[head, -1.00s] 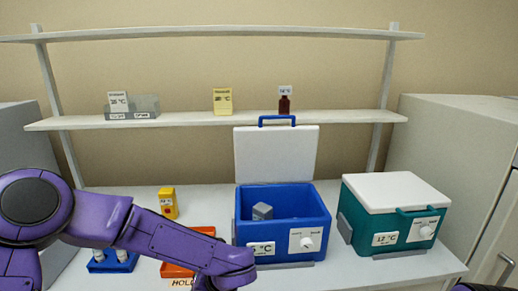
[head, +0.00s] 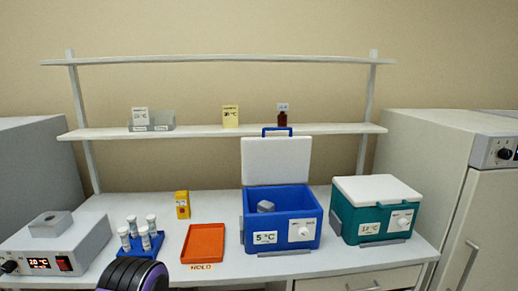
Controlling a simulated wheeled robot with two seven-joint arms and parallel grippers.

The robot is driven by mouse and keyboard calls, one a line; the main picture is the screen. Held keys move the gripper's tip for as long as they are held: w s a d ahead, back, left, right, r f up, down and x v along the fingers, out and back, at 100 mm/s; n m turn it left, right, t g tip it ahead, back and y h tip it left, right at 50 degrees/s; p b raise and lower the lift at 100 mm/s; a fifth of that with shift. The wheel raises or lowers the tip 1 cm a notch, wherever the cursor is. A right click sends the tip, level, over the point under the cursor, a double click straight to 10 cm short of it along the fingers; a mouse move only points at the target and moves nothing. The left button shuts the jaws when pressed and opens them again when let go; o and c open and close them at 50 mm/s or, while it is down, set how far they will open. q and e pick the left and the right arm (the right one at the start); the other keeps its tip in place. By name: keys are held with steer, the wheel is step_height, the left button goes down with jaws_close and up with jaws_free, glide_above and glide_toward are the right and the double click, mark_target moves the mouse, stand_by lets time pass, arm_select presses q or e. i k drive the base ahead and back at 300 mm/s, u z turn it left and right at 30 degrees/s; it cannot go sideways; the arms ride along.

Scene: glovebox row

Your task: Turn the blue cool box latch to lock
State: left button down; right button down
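The blue cool box (head: 253,215) stands on the bench, right of the middle, with a 5 °C label (head: 265,238) on its front. Its white lid (head: 276,161) stands open, upright at the back, with a blue handle on top. A grey block (head: 266,206) lies inside. The latch, a round white knob (head: 304,232) on a white plate, is on the front right of the box. Its exact angle is too small to read. Neither gripper shows in the head view; only a dark and purple part of my arm is at the bottom edge.
A closed teal cool box (head: 348,225) stands to the right. An orange tray (head: 204,243), a blue rack with capped tubes (head: 142,246), a yellow box (head: 182,205) and a grey heater unit (head: 47,249) are to the left. A shelf (head: 210,132) runs behind.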

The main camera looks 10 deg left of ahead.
mark_target(303, 233)
steer(key=u, duration=1.45)
steer(key=i, duration=0.9)
steer(key=z, duration=2)
